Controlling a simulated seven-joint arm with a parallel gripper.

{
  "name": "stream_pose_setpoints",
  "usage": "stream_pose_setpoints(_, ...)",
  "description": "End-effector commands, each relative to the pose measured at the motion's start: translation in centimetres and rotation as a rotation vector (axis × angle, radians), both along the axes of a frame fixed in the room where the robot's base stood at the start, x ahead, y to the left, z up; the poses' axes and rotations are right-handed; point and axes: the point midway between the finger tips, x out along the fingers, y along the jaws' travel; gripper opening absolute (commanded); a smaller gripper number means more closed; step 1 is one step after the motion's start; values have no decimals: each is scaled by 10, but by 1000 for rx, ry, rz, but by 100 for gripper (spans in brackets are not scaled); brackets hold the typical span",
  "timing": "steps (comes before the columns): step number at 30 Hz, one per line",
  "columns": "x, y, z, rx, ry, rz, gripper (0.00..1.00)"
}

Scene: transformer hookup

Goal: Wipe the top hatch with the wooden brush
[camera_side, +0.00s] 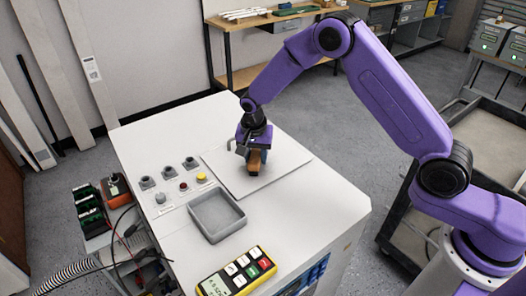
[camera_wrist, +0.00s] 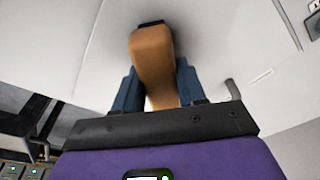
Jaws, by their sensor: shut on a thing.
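The wooden brush (camera_wrist: 152,55) is brown, with a dark end at its far side in the wrist view. My gripper (camera_wrist: 160,92) is shut on it, with a blue finger on each side. In the side view the brush (camera_side: 254,161) sticks out below my gripper (camera_side: 256,152). The top hatch (camera_side: 228,182) is a flat light panel on top of the white cabinet. The brush is over the middle of the hatch, low down. I cannot tell whether its underside touches the hatch.
A grey open tray (camera_side: 240,226) stands in front of the hatch and looks empty. Knobs and buttons (camera_side: 184,186) sit to the hatch's left. A yellow and black handheld device (camera_side: 237,272) lies near the cabinet's front edge. A small grey handle (camera_side: 235,142) stands by the hatch's far edge.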

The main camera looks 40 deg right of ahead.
Motion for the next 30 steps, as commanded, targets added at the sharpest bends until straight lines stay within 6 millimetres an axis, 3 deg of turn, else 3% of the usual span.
stream_pose_setpoints(17, 0, 53, 0, 0, 0, 3, 12)
stream_pose_setpoints(22, 16, 49, -1, 1, -1, -1, 12)
stream_pose_setpoints(30, 15, 22, 0, 0, 1, -2, 12)
